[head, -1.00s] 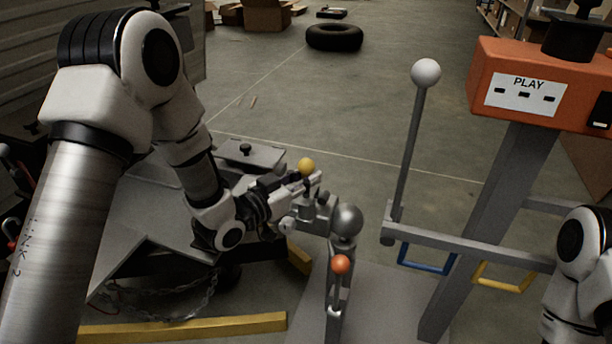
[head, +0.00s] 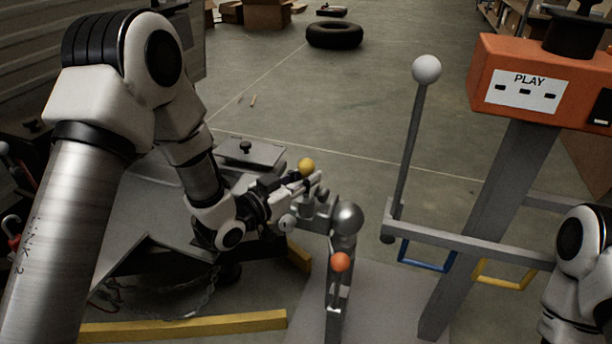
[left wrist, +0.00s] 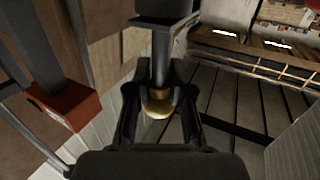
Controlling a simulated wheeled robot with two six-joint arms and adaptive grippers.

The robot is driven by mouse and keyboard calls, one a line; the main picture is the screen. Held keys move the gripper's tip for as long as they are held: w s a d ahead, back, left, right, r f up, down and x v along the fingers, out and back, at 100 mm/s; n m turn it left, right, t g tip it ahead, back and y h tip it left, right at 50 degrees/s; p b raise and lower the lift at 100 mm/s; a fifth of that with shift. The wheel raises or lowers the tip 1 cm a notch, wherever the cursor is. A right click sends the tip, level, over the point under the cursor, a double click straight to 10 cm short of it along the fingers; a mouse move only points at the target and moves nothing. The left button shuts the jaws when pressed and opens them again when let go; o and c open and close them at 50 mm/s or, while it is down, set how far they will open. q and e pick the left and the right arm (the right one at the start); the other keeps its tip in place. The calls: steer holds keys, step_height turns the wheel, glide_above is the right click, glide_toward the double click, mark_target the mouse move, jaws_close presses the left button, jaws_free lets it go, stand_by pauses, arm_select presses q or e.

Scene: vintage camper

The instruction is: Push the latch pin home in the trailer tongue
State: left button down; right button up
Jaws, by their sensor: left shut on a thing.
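A yellow ball knob (head: 306,166) sits on the latch pin at the grey trailer coupler, just left of the big grey hitch ball (head: 346,218). My left gripper (head: 292,184) reaches it from the left and is shut on the knobbed pin. In the left wrist view the fingers (left wrist: 160,105) stand on either side of the dark shaft (left wrist: 161,62) and the yellow knob (left wrist: 157,104). The pin's lower end and its hole are hidden by the gripper and coupler. My right gripper is outside the views; only a right arm joint shows.
An orange knob (head: 340,262) on a short lever stands just in front of the hitch ball. A white-knobbed lever (head: 426,70) and an orange box marked PLAY (head: 540,85) on a grey post stand to the right. A yellow bar (head: 185,326) lies in front.

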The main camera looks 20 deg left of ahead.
mark_target(304, 197)
arm_select(q)
steer(key=shift+f+b, duration=1.6)
steer(key=shift+f, duration=0.85)
steer(key=c, duration=1)
jaws_free()
steer(key=shift+o, duration=0.2)
steer(key=v, duration=1.2)
